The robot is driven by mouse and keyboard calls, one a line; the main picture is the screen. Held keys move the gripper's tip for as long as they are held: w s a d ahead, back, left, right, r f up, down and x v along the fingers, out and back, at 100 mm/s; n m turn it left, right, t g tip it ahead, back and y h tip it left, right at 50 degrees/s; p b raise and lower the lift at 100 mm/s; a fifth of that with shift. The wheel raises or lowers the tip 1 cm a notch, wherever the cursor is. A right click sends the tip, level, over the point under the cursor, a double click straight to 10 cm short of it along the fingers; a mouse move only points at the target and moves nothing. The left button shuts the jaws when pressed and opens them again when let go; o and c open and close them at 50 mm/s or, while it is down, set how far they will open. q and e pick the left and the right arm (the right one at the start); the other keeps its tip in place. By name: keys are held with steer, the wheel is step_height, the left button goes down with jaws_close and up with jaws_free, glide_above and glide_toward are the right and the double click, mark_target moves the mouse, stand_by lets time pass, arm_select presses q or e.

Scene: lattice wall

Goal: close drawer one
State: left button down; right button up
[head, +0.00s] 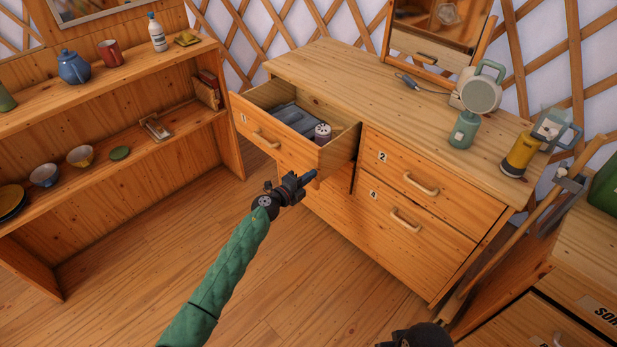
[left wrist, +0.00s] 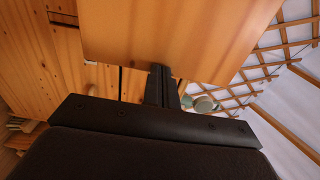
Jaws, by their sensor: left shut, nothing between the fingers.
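Drawer one (head: 290,150), marked 1, is pulled out of the upper left of the wooden dresser (head: 345,75). Its pale handle (head: 266,139) is on the front panel. Inside lie a flat grey-blue item and a small jar (head: 322,134). My left gripper (head: 311,176) is shut and empty, just below the right end of the drawer front. In the left wrist view its closed fingers (left wrist: 161,72) reach the lower edge of a wooden panel (left wrist: 175,35); I cannot tell whether they touch it.
Drawers 2 (head: 415,177) and 4 (head: 400,220) are closed. An open shelf (head: 130,165) stands at left; the floor (head: 130,270) between is clear.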

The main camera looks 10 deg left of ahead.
arm_select(q)
steer(key=b, duration=0.1)
glide_toward(350, 145)
steer(key=b+x, duration=0.1)
steer(key=x, duration=0.3)
steer(key=b+x, duration=0.2)
steer(key=x, duration=0.2)
steer(key=shift+s+d+r, duration=0.15)
steer(key=shift+s+d, duration=0.1)
steer(key=shift+w+d+b, duration=0.3)
steer(key=shift+w+b, duration=0.05)
steer(key=shift+w, duration=0.15)
steer(key=shift+r, duration=0.35)
arm_select(e)
steer(key=w+a+f+t+y, duration=0.1)
steer(key=w+a+f, duration=0.1)
steer(key=a+f, duration=0.4)
steer(key=shift+w+a+f+n+t+y, duration=0.2)
steer(key=shift+f+n+t+y, duration=0.15)
steer(key=shift+f, duration=0.2)
